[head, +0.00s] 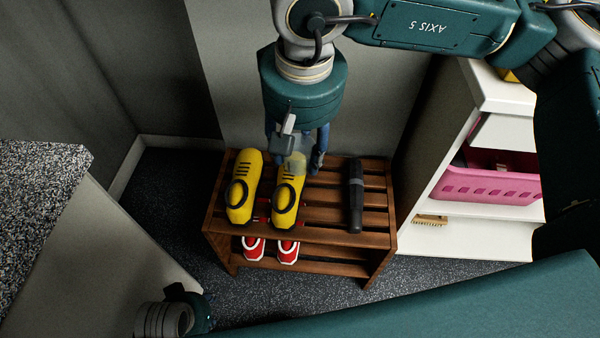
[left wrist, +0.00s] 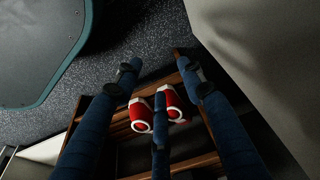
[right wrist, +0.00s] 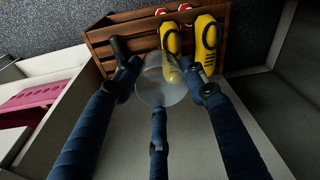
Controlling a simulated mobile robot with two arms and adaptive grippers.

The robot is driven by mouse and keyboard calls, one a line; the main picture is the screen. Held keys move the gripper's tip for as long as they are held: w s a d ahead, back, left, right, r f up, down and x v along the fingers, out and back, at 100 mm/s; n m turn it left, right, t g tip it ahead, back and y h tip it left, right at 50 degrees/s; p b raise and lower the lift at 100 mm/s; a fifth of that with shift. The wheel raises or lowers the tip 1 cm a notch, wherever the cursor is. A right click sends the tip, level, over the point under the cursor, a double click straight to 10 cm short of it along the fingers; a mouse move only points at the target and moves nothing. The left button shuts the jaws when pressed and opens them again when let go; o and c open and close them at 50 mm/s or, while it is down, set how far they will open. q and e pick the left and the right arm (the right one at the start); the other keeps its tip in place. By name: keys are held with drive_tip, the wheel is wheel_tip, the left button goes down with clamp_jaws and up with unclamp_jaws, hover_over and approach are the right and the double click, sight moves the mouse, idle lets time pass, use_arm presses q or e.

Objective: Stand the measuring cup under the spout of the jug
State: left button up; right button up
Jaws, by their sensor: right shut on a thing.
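The measuring cup is a clear, see-through vessel (head: 296,163) in the fingers of my right gripper (head: 298,152). In the head view it shows in front of the right yellow shoe on the wooden rack. In the right wrist view the cup (right wrist: 158,88) sits between the fingers, and the right gripper (right wrist: 165,75) is shut on it. My left gripper (left wrist: 160,78) has its fingers spread and nothing between them; in the head view only a part of its hand shows at the lower left. I see no jug or spout in any view.
A slatted wooden rack (head: 325,216) holds two yellow shoes (head: 241,186) and a dark flashlight-like object (head: 355,195) on top, and red shoes (head: 287,251) below. A white shelf (head: 480,218) with a pink basket (head: 485,187) stands at right. A speckled counter (head: 40,200) is at left.

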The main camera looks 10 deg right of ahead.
drive_tip(key=w+d+f, duration=0.3)
drive_tip(key=w+f, duration=0.4)
drive_tip(key=b, duration=0.2)
hover_over(323, 201)
drive_tip(key=shift+n, duration=0.4)
drive_tip(key=f, duration=2.1)
drive_tip(key=shift+s, duration=0.25)
drive_tip(key=shift+f+b, duration=0.35)
drive_tip(key=shift+f, duration=0.5)
use_arm(q)
drive_tip(key=w+v, duration=0.1)
drive_tip(key=v, duration=0.8)
drive_tip(key=shift+r+t, duration=0.3)
drive_tip(key=shift+r, duration=0.25)
use_arm(e)
drive_tip(key=shift+f, duration=1.75)
use_arm(q)
drive_tip(key=shift+w+a+b, duration=0.1)
drive_tip(key=shift+b, duration=0.2)
use_arm(e)
drive_tip(key=shift+f, duration=0.25)
drive_tip(key=o, duration=1)
drive_tip(key=shift+r, duration=0.1)
use_arm(q)
drive_tip(key=shift+f, duration=0.15)
